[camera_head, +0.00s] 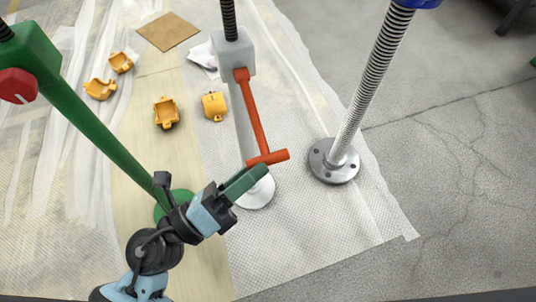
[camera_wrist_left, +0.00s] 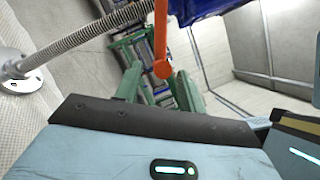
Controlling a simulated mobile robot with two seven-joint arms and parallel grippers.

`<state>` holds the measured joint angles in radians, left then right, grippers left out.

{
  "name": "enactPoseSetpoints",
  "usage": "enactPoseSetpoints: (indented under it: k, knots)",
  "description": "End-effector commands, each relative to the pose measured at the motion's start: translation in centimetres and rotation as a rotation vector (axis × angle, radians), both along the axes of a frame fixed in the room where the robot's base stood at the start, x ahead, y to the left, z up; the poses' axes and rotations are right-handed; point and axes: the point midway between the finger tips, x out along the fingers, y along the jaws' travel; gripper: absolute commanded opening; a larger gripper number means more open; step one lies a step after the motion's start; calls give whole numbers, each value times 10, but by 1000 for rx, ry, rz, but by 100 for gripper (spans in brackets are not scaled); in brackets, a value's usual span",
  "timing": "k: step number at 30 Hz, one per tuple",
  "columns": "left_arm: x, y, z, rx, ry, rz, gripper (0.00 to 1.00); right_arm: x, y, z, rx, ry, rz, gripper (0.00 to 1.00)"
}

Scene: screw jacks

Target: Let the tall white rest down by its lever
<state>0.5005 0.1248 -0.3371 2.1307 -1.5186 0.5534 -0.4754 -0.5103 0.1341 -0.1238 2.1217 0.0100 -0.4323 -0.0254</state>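The white screw jack stands upright in the middle of the head view: a pale body (camera_head: 234,56) on a white post, with a round white base (camera_head: 258,193). Its top is out of view. Its orange-red lever (camera_head: 254,112) hangs down from the body and ends in a crossbar handle (camera_head: 268,158). In the left wrist view the lever (camera_wrist_left: 160,38) hangs down from the top edge. My left gripper (camera_head: 252,178) is just below the handle; whether they touch is unclear. Its green fingers stand apart in the left wrist view (camera_wrist_left: 158,88). My right gripper is not in view.
A green jack (camera_head: 95,125) with a red knob (camera_head: 18,86) leans across the left. A silver screw post (camera_head: 372,80) on a flanged base (camera_head: 333,161) stands at right. Several yellow clamp pieces (camera_head: 166,113) and a brown sheet (camera_head: 167,32) lie behind. Bare concrete is at far right.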

Motion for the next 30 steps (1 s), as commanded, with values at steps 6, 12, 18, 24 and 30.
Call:
enactPoseSetpoints:
  k: [6,12,18,24,30]
  knots:
    - [17,-22,7,-2,0,1,40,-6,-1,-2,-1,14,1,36]
    - [23,-30,9,-2,1,1,40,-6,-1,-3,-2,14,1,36]
    - [23,-31,9,-1,2,1,40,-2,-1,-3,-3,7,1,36]
    - [23,-30,8,-1,2,1,19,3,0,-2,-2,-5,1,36]
    - [23,-30,8,-1,2,1,0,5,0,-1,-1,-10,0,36]
